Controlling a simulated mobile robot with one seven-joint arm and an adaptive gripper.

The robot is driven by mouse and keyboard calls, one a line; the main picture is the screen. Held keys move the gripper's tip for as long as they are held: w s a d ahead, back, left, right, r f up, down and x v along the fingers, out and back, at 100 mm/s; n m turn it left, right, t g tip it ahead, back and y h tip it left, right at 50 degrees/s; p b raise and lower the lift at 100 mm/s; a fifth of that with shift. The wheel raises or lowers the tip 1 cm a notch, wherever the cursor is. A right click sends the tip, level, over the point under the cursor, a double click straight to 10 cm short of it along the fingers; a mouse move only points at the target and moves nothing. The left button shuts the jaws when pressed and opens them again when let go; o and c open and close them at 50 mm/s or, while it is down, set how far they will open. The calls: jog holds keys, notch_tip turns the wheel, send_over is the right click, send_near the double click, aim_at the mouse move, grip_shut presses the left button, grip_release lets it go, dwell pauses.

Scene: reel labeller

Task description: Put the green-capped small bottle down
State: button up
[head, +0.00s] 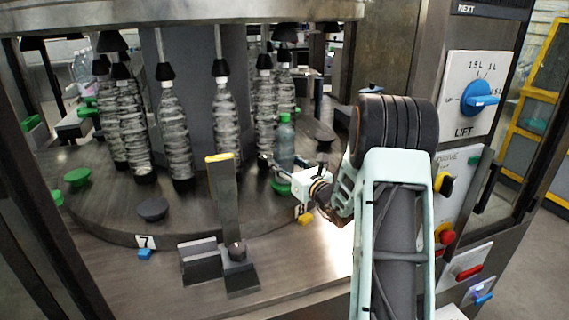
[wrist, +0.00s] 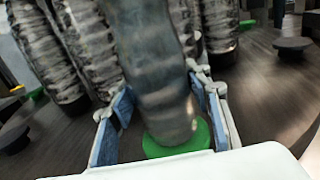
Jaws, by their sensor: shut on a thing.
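The green-capped small bottle (head: 285,143) is upright on the right side of the round turntable in the head view; its cap shows at its top. My gripper (head: 291,166) is shut on its lower part. In the wrist view the bottle (wrist: 157,75) stands between the blue finger pads of my gripper (wrist: 160,98), its cap out of frame. The bottle's base shows over a green round pad (wrist: 177,142); that pad also shows in the head view (head: 281,187). I cannot tell whether the base touches the pad.
Several tall ribbed clear bottles (head: 174,130) stand under black heads around the turntable (head: 110,205), close behind the held bottle. A yellow-topped post (head: 222,195) stands at the front. Empty dark (head: 153,209) and green (head: 77,176) pads lie at left. A control panel (head: 470,95) is at right.

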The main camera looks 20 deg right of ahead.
jog(key=shift+f, duration=0.2)
jog(key=shift+f, duration=0.15)
jog(key=o, duration=1.7)
jog(key=shift+c, duration=0.2)
jog(key=shift+s, duration=0.15)
jog(key=s+d+b, duration=0.2)
jog(key=s, duration=0.9)
jog(key=shift+s+d, duration=0.15)
jog(key=shift+s, duration=0.15)
